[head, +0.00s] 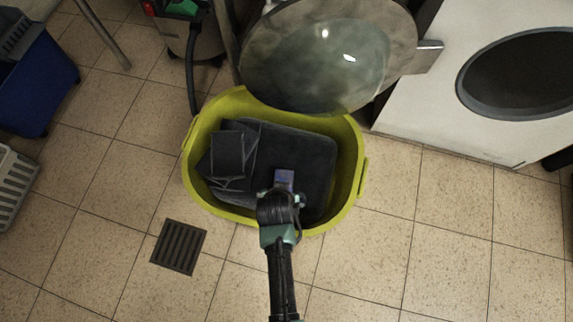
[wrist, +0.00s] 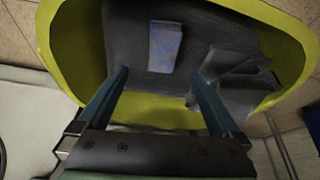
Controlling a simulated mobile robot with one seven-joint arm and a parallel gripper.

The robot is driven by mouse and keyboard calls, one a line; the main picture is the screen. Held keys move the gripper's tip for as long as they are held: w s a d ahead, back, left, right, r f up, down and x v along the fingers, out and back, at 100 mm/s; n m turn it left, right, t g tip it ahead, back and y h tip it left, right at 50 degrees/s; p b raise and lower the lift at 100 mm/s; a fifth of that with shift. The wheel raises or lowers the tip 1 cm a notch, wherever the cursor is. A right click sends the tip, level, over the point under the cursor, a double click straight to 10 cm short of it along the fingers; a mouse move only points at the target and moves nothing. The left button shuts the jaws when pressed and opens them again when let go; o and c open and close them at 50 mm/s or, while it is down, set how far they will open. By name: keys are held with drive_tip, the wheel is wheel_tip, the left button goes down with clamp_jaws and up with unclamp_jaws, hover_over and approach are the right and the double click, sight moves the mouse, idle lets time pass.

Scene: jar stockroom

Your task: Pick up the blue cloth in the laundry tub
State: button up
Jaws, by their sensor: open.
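The blue cloth (head: 284,177) is a small, flat, pale blue-violet piece lying on dark grey fabric inside the yellow-green laundry tub (head: 361,178). In the wrist view the cloth (wrist: 164,46) lies beyond and between my two fingers, apart from them. My gripper (wrist: 158,78) is open and empty, with one finger on each side and the tub's rim (wrist: 45,40) around the view. In the head view my wrist comes over the near side of the tub and hides the fingertips and the near edge of the cloth.
Folded dark cloths (head: 228,153) lie in the tub's left part. An open round door (head: 315,55) hangs over the tub's far side, beside a white washing machine (head: 420,105). A blue crate (head: 40,85) stands far left. A floor drain (head: 179,246) lies in clear tiled floor.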

sight(286, 176)
drive_tip(key=b+x, duration=0.5)
drive_tip(key=x, duration=0.2)
drive_tip(key=shift+w+f, duration=0.15)
drive_tip(key=shift+f, duration=0.2)
drive_tip(key=b+x, duration=0.5)
drive_tip(key=shift+w+a, duration=0.15)
drive_tip(key=shift+a, duration=0.1)
drive_tip(key=shift+c, duration=0.3)
drive_tip(key=c, duration=1.3)
